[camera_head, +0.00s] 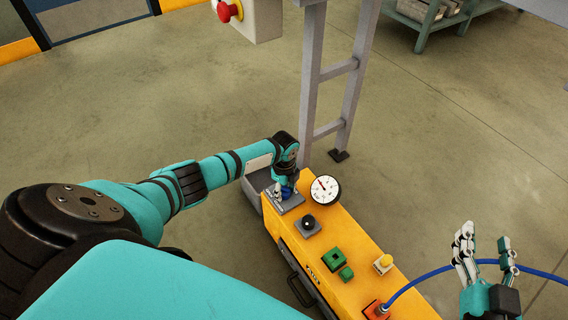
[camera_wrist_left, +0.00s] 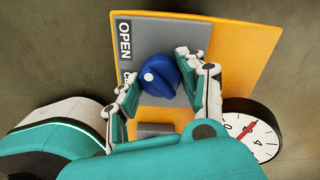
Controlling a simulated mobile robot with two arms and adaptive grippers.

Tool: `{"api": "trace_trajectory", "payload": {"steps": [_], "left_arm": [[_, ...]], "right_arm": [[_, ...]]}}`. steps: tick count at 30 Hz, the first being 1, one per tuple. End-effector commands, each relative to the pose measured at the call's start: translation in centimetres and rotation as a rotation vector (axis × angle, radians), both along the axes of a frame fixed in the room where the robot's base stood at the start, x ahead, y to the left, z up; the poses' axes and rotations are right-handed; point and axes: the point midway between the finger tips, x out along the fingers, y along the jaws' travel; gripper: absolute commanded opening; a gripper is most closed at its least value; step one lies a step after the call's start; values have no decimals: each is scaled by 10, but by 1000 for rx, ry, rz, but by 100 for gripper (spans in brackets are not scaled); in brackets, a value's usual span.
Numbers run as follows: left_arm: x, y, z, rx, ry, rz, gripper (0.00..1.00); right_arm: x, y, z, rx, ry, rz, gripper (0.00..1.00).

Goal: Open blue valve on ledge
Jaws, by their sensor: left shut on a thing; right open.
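The blue valve (camera_wrist_left: 158,78) is a round blue knob with a white dot, on a grey plate (camera_wrist_left: 150,32) lettered OPEN. The white dot is on the knob's left part in the left wrist view. My left gripper (camera_wrist_left: 155,85) has its fingers on both sides of the knob and is shut on it. In the head view the valve (camera_head: 287,191) is partly hidden by my left gripper (camera_head: 284,186), at the far end of the yellow ledge (camera_head: 333,240). My right gripper (camera_head: 487,258) is open and empty at the lower right, apart from the ledge.
A dial gauge (camera_head: 325,189) stands beside the valve. Along the ledge are a black knob (camera_head: 308,222), green blocks (camera_head: 333,257), a yellow button (camera_head: 384,262) and an orange socket (camera_head: 377,310) with a blue cable (camera_head: 430,272). A grey frame (camera_head: 311,80) rises behind.

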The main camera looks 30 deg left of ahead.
Motion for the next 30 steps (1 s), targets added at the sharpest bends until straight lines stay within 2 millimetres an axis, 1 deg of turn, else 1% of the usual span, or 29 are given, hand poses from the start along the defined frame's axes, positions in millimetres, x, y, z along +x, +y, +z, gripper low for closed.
{"api": "trace_trajectory", "payload": {"steps": [6,17,18,21,23,24,30], "left_arm": [[0,-2,0,-4,0,-36,9],[0,-2,0,-3,0,-41,9],[0,-2,0,-3,0,-41,42],[0,-2,0,-3,0,-41,55],[0,-1,0,-2,0,-40,63],[0,-1,0,-2,0,-40,64],[0,-1,0,-1,0,-39,64]], "right_arm": [[0,0,0,0,-1,0,52],[0,0,1,1,-3,0,52],[0,0,1,1,-3,0,52],[0,0,1,2,-3,0,52],[0,0,1,2,-3,0,52],[0,0,1,2,-3,0,52],[0,0,0,1,-2,1,52]]}}
